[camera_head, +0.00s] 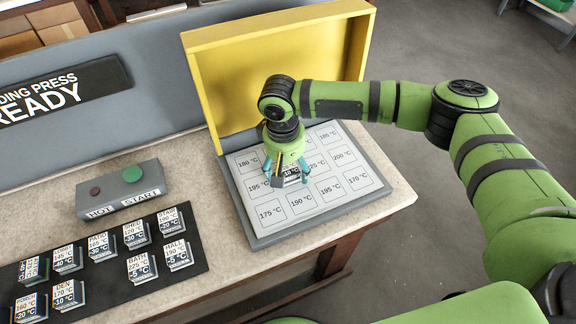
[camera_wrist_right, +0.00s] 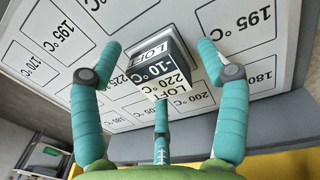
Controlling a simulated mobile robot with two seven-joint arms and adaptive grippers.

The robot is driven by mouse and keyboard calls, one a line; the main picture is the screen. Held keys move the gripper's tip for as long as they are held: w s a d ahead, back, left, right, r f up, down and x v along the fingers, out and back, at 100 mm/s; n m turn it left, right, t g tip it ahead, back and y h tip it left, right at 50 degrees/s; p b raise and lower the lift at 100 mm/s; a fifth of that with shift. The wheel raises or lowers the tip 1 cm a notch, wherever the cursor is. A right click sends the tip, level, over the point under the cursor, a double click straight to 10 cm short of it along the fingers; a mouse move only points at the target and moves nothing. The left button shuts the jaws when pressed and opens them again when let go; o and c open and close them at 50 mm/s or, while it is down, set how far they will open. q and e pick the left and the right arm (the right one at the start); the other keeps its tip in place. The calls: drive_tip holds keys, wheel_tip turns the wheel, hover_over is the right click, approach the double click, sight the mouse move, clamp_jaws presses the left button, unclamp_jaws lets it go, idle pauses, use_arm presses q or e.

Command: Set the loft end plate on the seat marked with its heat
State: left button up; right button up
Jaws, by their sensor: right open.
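The loft end plate (camera_head: 291,174) is a small dark block with a white label on the seat board (camera_head: 262,238). In the wrist view the plate (camera_wrist_right: 162,68) reads LOFT, 220 °C, -10 °C. It stands among the printed seats; the mark under it is covered. My right gripper (camera_head: 288,170) is over the board, pointing down. Its teal fingers are spread open around the plate, with gaps visible at both sides in the wrist view. Nearby seat marks read 180, 195, 200, 175, 190 and 170 °C. My left gripper is not in view.
A yellow raised lid (camera_head: 240,75) stands behind the board. On the left, a dark mat (camera_head: 200,262) holds several other labelled plates. A grey box (camera_head: 122,189) with HOT and START markings sits behind the mat. The bench's right edge is close to the board.

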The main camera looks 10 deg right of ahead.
sight(285, 169)
wheel_tip(285, 169, up, 12)
drive_tip(key=b, duration=0.2)
drive_tip(key=shift+a+r+b, duration=0.15)
drive_tip(key=shift+a+b, duration=0.15)
drive_tip(key=shift+a, duration=0.1)
drive_tip(key=shift+s, duration=0.1)
